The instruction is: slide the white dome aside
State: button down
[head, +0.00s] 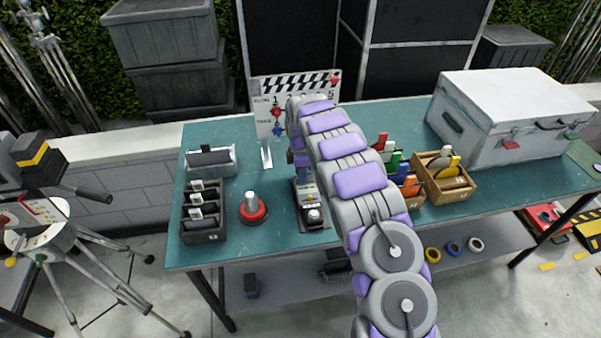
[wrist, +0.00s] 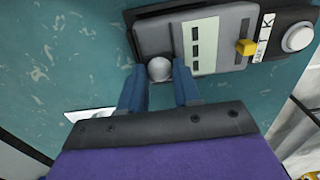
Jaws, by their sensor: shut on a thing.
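The white dome (wrist: 159,69) is a small pale ball at one end of a grey meter (wrist: 170,38) in the wrist view. My gripper (wrist: 158,78) has its two blue fingers on either side of it, shut on it. In the head view the meter (head: 306,193) lies on the teal table below the end of my arm.
The teal table (head: 265,175) has a red-based knob (head: 252,209) and a dark slotted box (head: 204,222) left of the meter. A clapperboard (head: 290,88) stands behind. Wooden boxes (head: 440,183) and a grey case (head: 510,110) are to the right.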

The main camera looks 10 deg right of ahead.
aim_at(310, 178)
jog(key=shift+d+p, duration=0.85)
jog(key=shift+d, duration=0.9)
jog(key=c, duration=0.8)
grip_release()
notch_tip(310, 178, up, 17)
jog(key=p, duration=0.2)
jog(key=shift+w+r+p, duration=0.1)
jog(key=shift+r+p, duration=0.05)
jog(key=shift+p, duration=0.25)
